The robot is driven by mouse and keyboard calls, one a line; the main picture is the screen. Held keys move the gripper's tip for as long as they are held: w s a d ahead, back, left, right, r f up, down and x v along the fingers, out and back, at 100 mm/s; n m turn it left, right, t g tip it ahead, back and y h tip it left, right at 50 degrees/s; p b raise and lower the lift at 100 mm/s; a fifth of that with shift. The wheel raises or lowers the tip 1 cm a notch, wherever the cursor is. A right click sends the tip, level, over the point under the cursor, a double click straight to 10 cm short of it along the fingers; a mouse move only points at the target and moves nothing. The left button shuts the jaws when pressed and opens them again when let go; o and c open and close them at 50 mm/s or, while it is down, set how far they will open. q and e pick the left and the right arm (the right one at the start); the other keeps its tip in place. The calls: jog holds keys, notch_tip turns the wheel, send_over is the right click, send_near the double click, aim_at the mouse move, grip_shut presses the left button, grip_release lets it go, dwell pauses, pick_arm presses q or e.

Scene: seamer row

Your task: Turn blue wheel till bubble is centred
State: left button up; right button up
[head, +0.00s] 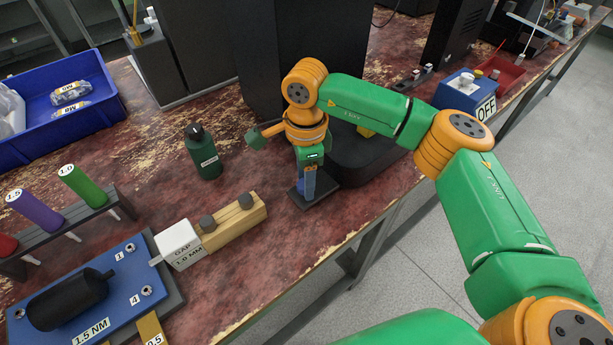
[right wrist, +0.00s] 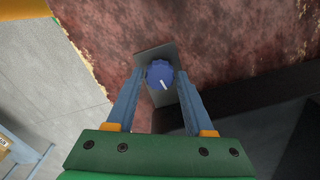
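The blue wheel (right wrist: 160,75), a ribbed knob with a white pointer line, sits on a grey plate (right wrist: 153,54) in the right wrist view. My right gripper (right wrist: 162,72) is above it with one blue finger on each side. The fingers are apart, and a small gap seems to show beside the wheel; I cannot tell whether either finger touches it. In the head view my right gripper (head: 309,182) points down over a small dark plate (head: 325,195), and it hides the wheel. I cannot make out a bubble in either view. My left gripper is not in view.
A large black machine base (head: 375,160) stands close beside the right gripper. A green bottle (head: 203,152) and a wooden block (head: 232,222) with a white gap gauge (head: 180,245) stand to the left. The table's front edge is near; a blue bin (head: 100,115) is at back left.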

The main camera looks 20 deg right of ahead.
jog(key=shift+o, duration=1)
notch_tip(320, 180, up, 7)
jog(key=shift+a+r, duration=0.1)
